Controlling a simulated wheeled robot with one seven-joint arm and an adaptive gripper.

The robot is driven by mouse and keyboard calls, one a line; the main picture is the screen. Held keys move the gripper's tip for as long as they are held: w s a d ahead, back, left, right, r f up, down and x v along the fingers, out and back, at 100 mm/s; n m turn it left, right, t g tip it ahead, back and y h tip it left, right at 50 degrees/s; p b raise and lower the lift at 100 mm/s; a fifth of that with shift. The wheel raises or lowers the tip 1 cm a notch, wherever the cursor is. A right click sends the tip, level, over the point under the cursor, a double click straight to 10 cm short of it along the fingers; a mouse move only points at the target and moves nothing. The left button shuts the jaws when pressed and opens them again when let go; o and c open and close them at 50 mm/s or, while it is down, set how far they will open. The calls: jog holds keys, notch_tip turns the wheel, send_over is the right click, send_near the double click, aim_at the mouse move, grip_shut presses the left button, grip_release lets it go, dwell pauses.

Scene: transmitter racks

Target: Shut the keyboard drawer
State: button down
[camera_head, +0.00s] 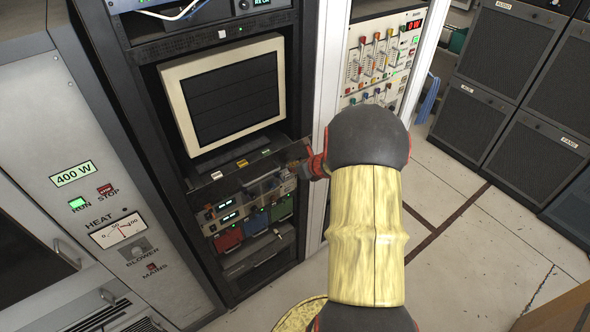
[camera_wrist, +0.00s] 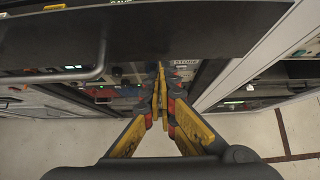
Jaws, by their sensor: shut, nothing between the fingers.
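The keyboard drawer (camera_head: 215,176) is a dark, flat panel below the cream monitor in the rack. It seems to stand out from the rack front, but I cannot tell how far. In the wrist view, a wide dark panel (camera_wrist: 150,38) that looks like this drawer crosses the top. My gripper (camera_wrist: 161,72) has yellow and dark fingers closed together, with nothing held, pointing at the rack close to the panel's lower edge. I cannot tell whether they touch. In the head view, my gripper (camera_head: 303,169) is at the drawer's right end, partly hidden by my arm.
The cream monitor (camera_head: 225,98) sits above the drawer. Units with red, blue and green fronts (camera_head: 256,222) lie below it. A grey heater cabinet (camera_head: 75,190) stands left, and a white control panel (camera_head: 382,55) right. Floor (camera_head: 470,240) is open at right, before dark cabinets (camera_head: 505,75).

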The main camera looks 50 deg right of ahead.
jog(key=shift+w, duration=0.1)
jog(key=w, duration=0.2)
jog(key=w+d+b, duration=0.1)
jog(key=w, duration=0.2)
jog(key=w+d, duration=0.1)
jog(key=w, duration=0.2)
jog(key=shift+w+b, duration=0.25)
jog(key=shift+b, duration=0.1)
jog(key=shift+w+d, duration=0.2)
jog(key=shift+w, duration=0.25)
jog(key=shift+s, duration=0.1)
